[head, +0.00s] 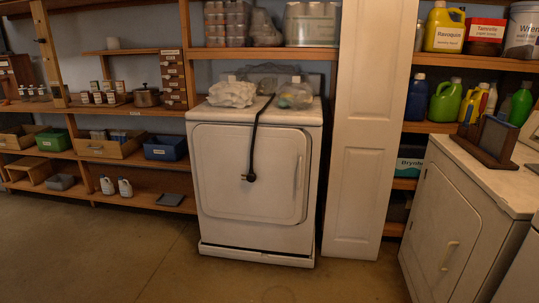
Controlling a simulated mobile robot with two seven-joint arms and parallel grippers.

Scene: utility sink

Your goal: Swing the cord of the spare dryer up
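A white dryer (223,171) stands in the middle of the head view against the shelving. A black cord (255,140) comes over its top between two bundles and hangs down its front. The cord's plug end (249,177) hangs in front of the dryer's closed door, roughly at mid-height. Neither my left nor my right gripper shows in the head view.
A white bundle (232,93) and a clear bag (295,94) lie on the dryer top. A white panel door (366,140) stands just right of it. A second white machine (440,220) stands at the right. The floor (150,260) in front is clear.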

